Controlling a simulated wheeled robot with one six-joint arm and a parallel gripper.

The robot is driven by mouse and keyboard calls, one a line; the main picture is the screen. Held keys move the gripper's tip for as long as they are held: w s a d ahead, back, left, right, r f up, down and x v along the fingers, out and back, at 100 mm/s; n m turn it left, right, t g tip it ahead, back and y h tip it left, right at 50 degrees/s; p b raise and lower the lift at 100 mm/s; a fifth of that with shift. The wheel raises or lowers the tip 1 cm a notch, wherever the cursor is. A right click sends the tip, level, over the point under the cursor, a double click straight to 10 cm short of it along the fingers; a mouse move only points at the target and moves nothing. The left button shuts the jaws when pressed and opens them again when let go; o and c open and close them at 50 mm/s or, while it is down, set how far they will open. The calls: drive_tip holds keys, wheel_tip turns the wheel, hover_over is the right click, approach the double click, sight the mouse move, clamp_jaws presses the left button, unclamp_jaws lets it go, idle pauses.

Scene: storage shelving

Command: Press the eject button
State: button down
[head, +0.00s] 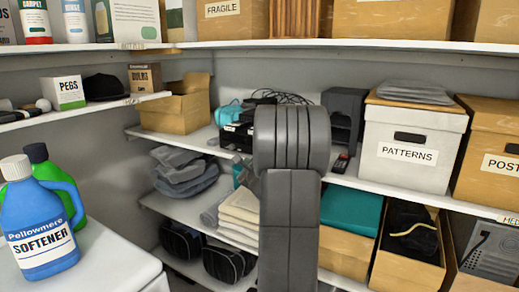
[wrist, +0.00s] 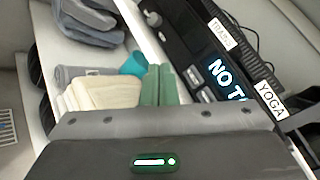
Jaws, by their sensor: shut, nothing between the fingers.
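A black player (wrist: 190,40) with a lit display (wrist: 228,78) reading "NO T" lies tilted across the upper right of the wrist view. Small grey buttons (wrist: 193,76) sit beside the display; I cannot read which is the eject button. In the head view the player (head: 237,134) stands on the middle shelf, partly hidden behind my arm. My gripper (wrist: 155,125) shows as a dark grey body with a green light along the bottom of the wrist view. It is shut and empty, apart from the buttons. In the head view my arm hides it.
Cassettes labelled "YOGA" (wrist: 268,98) and another lie on the player. A black speaker (head: 345,108) and a white "PATTERNS" box (head: 408,158) stand to its right. A cardboard box (head: 176,108) stands left. Folded towels (head: 240,212) lie on the shelf below.

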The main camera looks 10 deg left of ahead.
drive_tip(key=w+d+p, duration=0.2)
drive_tip(key=w+p, duration=0.1)
drive_tip(key=w, duration=0.2)
drive_tip(key=shift+w+d, duration=0.15)
drive_tip(key=shift+w, duration=0.2)
drive_tip(key=shift+w, duration=0.1)
idle(1.8)
drive_tip(key=shift+w+d, duration=0.15)
drive_tip(key=shift+w, duration=0.15)
drive_tip(key=shift+w+d, duration=0.15)
drive_tip(key=shift+w, duration=0.15)
idle(0.7)
drive_tip(key=shift+s+a+b, duration=0.25)
drive_tip(key=shift+s+b, duration=0.45)
drive_tip(key=shift+b, duration=0.25)
